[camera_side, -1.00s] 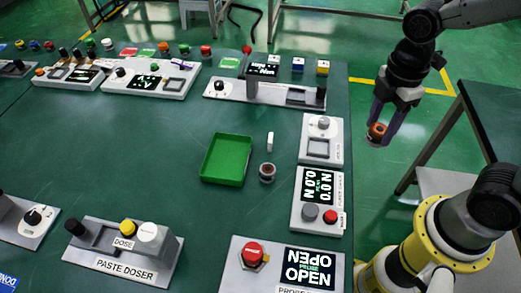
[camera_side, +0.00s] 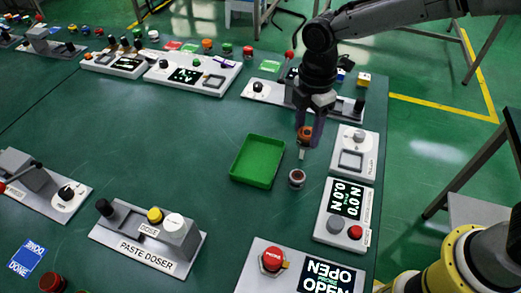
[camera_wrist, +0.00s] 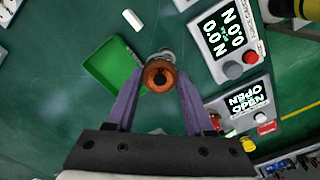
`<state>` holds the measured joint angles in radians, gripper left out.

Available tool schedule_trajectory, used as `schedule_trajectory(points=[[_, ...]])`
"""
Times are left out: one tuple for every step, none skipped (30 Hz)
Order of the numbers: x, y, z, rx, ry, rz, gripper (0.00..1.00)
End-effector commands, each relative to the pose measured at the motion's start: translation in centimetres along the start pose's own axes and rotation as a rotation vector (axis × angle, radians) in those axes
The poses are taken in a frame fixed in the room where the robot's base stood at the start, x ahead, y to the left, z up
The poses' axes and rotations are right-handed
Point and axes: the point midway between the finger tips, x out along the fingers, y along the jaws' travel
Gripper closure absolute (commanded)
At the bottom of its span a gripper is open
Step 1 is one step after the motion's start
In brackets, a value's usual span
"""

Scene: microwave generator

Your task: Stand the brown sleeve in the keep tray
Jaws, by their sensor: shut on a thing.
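My gripper (camera_side: 305,138) is shut on the brown sleeve (camera_side: 306,132), a short ring with a dark hole. The sleeve also shows between the fingertips in the wrist view (camera_wrist: 151,82). It appears held above the table, near the green tray's right side. The green tray (camera_side: 258,161) is shallow and looks empty; it shows left of the sleeve in the wrist view (camera_wrist: 100,66). I see no label on it, so I cannot tell if it is the keep tray. A grey-rimmed round part (camera_side: 297,179) stands on the table; the held sleeve partly hides it in the wrist view.
A small white block (camera_side: 302,154) stands between the tray and the puller panel (camera_side: 357,140). A numeric display panel (camera_side: 345,212) and the probe panel (camera_side: 305,272) lie along the right edge. The paste doser (camera_side: 150,245) is at front left.

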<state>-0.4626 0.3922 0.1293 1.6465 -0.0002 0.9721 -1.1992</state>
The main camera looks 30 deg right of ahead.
Motion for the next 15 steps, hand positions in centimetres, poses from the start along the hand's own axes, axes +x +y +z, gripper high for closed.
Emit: schedule_trajectory(points=[[0.6, 0.9, -0.4, 0.000, -0.001, -0.003, 1.00], [0.9, 1.5, -0.6, 0.001, -0.001, -0.003, 1.00], [1.2, 2.3, -0.9, 0.001, -0.001, -0.003, 1.00], [1.5, 2.8, -1.1, 0.001, -0.001, -0.002, 1.00], [1.8, 3.4, -1.3, 0.001, -0.001, -0.003, 1.00], [2.1, 4.1, -1.6, 0.001, -0.001, -0.002, 1.00], [2.4, 4.7, -1.8, 0.001, 0.000, -0.001, 1.00], [2.6, 5.2, -2.0, 0.001, 0.000, -0.001, 1.00], [3.0, 5.9, -2.2, 0.001, -0.001, -0.002, 1.00], [3.2, 6.4, -2.5, 0.001, -0.001, -0.002, 1.00], [3.5, 7.0, -2.6, 0.001, -0.001, -0.001, 1.00], [4.2, 7.5, -2.9, 0.001, -0.001, -0.004, 1.00], [4.9, 7.9, -3.0, 0.001, -0.002, -0.004, 1.00], [5.4, 8.3, -3.2, 0.001, -0.002, -0.005, 1.00], [6.0, 8.8, -3.4, 0.001, -0.001, -0.004, 1.00]])
